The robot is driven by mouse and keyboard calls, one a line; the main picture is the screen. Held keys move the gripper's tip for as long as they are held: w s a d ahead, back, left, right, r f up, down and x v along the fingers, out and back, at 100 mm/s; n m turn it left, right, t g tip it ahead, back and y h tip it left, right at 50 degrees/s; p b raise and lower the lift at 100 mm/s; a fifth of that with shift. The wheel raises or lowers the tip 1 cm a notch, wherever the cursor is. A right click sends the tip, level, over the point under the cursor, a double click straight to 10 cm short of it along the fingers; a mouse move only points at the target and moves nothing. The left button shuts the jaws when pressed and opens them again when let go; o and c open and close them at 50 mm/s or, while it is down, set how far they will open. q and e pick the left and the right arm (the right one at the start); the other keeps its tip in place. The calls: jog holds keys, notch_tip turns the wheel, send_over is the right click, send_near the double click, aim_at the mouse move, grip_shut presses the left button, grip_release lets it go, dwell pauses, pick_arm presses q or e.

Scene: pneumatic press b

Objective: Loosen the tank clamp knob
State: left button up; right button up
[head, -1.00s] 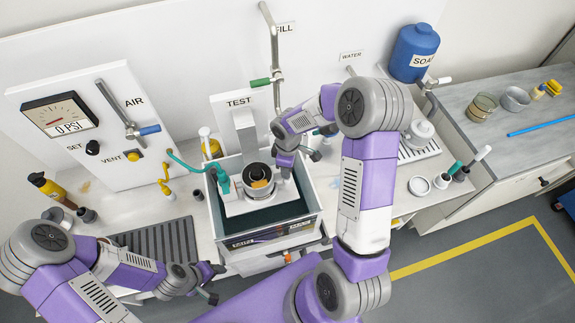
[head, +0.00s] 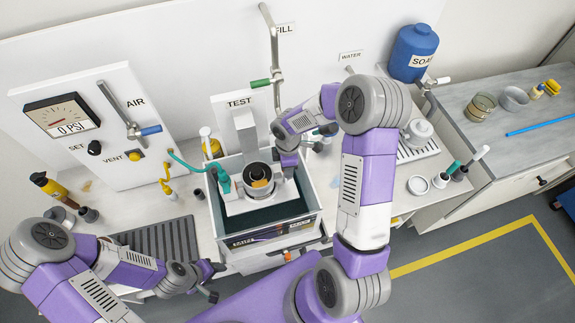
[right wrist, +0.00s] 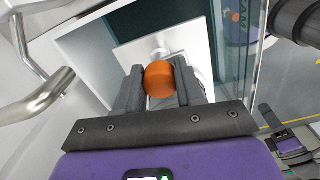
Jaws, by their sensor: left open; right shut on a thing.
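The tank clamp knob (right wrist: 159,80) is an orange ball in the right wrist view, between the two dark fingers of my right gripper (right wrist: 160,88), which is shut on it. In the head view my right gripper (head: 289,165) reaches down into the right side of the test tank (head: 262,238) and hides the knob. A round black-rimmed part with a yellowish middle (head: 259,182) sits in the tank, left of that gripper. My left gripper (head: 214,281) is open and empty, low in front of the grey ribbed mat.
The air panel (head: 95,120) with a gauge reading 0 PSI stands at the left. A teal fitting (head: 222,179) is at the tank's left rim. The fill pipe (head: 273,55) rises behind the tank. The grey ribbed mat (head: 172,240) lies left of the tank.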

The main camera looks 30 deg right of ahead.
jog(key=shift+s+f, duration=0.1)
jog(key=o, duration=1)
jog(key=shift+o, duration=0.2)
notch_tip(320, 180, up, 8)
jog(key=shift+f, duration=0.15)
